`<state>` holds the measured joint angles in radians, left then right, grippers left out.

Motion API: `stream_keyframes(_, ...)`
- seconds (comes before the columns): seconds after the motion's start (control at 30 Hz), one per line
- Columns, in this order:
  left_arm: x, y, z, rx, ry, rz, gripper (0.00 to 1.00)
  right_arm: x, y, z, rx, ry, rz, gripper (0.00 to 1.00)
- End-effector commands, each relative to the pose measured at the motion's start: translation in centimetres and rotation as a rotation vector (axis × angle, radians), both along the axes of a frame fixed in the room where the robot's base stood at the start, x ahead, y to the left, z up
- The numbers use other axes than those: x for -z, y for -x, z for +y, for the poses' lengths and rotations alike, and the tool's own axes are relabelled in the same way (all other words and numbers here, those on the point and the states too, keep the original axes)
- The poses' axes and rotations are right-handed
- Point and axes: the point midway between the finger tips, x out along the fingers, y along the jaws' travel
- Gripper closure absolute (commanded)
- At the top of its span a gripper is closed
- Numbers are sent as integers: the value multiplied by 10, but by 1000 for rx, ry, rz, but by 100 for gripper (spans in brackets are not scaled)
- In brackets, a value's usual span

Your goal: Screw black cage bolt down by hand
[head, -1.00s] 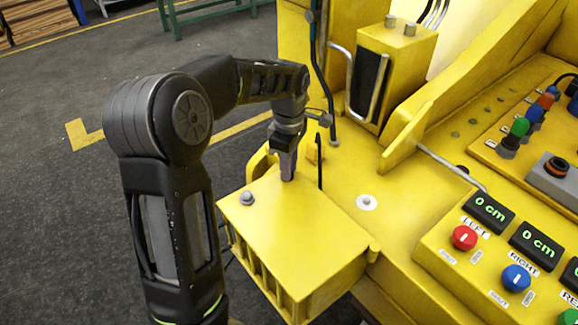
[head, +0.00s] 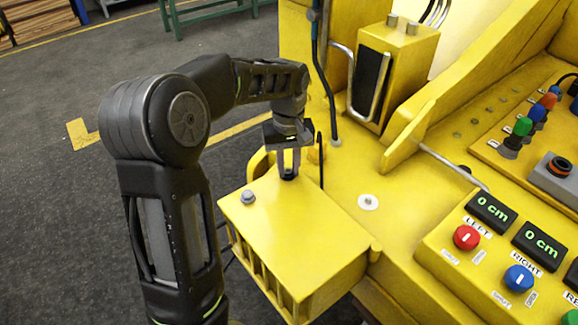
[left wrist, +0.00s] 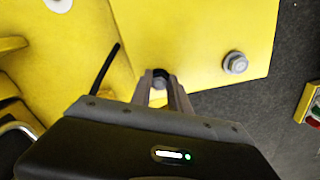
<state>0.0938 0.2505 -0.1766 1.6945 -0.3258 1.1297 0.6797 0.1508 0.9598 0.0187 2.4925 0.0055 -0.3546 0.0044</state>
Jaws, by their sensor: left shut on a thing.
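The yellow cage (head: 300,225) has a flat top and slotted sides. My left gripper (head: 288,172) points down at the far edge of its top. It is shut on the black cage bolt (head: 288,177), a small dark piece between the fingertips at the cage top. In the left wrist view the fingers (left wrist: 160,78) stand on both sides of the black bolt (left wrist: 161,73). Most of the bolt is hidden, and I cannot tell how deep it sits. A grey hex bolt (head: 248,197) sits at the cage's left corner. My right gripper is not in view.
A thin black rod (head: 320,160) stands upright close to the right of my gripper. Behind are a yellow box with a metal handle (head: 385,85) and a black cable. A control panel with knobs (head: 467,237) is at the right. Open floor lies left.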

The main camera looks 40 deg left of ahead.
Motion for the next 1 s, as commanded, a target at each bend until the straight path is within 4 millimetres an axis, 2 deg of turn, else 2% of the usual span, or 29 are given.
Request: stream_keyframes(1.0,-5,-1,6,962,-8,-11,100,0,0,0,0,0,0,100)
